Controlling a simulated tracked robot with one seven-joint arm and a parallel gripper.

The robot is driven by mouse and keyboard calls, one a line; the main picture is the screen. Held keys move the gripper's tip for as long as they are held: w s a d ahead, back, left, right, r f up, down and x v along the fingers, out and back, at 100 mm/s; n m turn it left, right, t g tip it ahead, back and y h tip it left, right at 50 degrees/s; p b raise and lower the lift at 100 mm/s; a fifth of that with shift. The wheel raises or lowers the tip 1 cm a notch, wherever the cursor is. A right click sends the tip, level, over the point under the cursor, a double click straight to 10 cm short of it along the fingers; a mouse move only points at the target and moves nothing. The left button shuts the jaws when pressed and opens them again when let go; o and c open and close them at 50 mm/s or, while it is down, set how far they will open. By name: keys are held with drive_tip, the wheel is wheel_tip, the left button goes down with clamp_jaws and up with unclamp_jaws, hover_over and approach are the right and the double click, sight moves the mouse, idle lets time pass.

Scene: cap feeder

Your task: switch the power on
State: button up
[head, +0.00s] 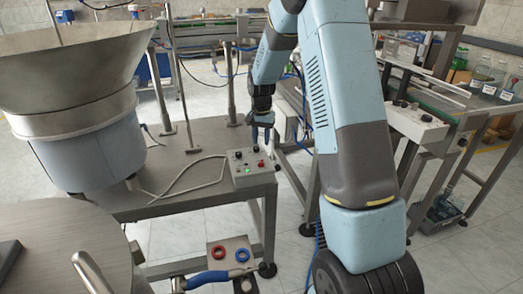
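A grey control box (252,172) sits at the front right corner of the metal table. Its top carries black knobs, a red control (261,163) and a green control (249,169) that looks lit. Which of these is the power switch is too small to tell. My gripper (262,137) points down just behind and above the box, near its back edge. Its fingers are small and dark, and I cannot make out a gap between them or any contact with the box.
A large metal feeder bowl (70,70) stands left on the table (200,207). A grey cable (190,187) runs left from the box. A panel with red and blue rings (231,252) is below in front. Another box with knobs (418,120) is on the right conveyor.

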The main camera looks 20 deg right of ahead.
wheel_tip(320, 180, up, 4)
drive_tip(key=shift+r, duration=0.1)
idle(0.4)
drive_tip(key=s+r+n+t, duration=0.3)
drive_tip(key=s+r, duration=1.5)
drive_tip(key=s+r+n+t, duration=0.2)
drive_tip(key=s+r+n, duration=0.1)
drive_tip(key=s, duration=1.6)
drive_tip(key=shift+s+d+t, duration=0.2)
drive_tip(key=shift+s+t, duration=0.1)
drive_tip(key=shift+s, duration=0.1)
